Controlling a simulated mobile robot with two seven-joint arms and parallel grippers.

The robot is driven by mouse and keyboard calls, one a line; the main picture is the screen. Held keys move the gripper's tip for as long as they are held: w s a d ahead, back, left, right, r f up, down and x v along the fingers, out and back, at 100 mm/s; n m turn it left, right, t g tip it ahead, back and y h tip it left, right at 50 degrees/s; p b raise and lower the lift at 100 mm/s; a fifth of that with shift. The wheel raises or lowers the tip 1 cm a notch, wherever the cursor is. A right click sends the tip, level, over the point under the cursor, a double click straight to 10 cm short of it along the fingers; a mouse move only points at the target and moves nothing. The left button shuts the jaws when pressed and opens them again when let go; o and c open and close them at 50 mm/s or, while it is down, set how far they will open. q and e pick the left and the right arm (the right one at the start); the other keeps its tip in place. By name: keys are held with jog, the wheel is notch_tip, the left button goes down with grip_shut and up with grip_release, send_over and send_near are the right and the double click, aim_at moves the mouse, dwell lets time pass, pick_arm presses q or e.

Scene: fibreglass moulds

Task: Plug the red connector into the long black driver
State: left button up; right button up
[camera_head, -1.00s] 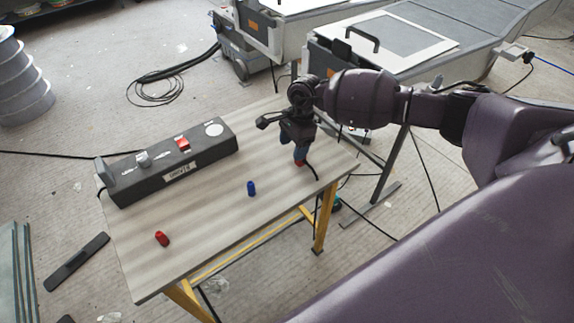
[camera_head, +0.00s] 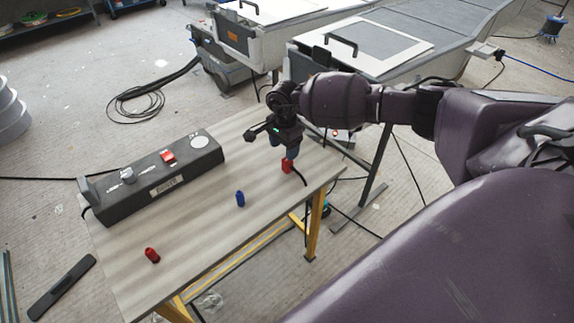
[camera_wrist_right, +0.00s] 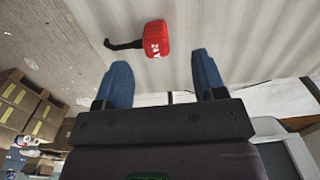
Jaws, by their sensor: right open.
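The red connector (camera_head: 287,166), a block with a black cable, is on the table's right end in the head view. In the right wrist view the red connector (camera_wrist_right: 157,39) shows white lettering, with its cable running left. My right gripper (camera_head: 285,149) is above it, pointing down, with blue fingers. In the wrist view the right gripper (camera_wrist_right: 160,72) is open and empty, the connector beyond its fingertips and apart from them. The long black driver (camera_head: 150,185) lies along the table's back left edge, with a red part and a white disc on top. My left gripper is not in view.
A blue cylindrical piece (camera_head: 240,199) and a red one (camera_head: 152,255) stand on the wooden table (camera_head: 200,236). The table between them and the driver is clear. Grey machines (camera_head: 350,50) stand behind the table. A black strip (camera_head: 62,287) lies on the floor.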

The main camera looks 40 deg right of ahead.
aim_at(286, 165)
notch_tip(286, 165, down, 3)
jog(key=shift+r, duration=0.2)
jog(key=shift+f, duration=0.1)
jog(key=shift+s+f, duration=0.1)
jog(key=shift+f, duration=0.25)
jog(key=f, duration=0.2)
jog(key=f+b, duration=0.1)
jog(key=f, duration=0.1)
jog(key=shift+s+d+f, duration=0.15)
jog(key=shift+d+f, duration=0.05)
jog(key=shift+f, duration=0.05)
jog(key=shift+r, duration=0.1)
jog(key=shift+c, duration=0.5)
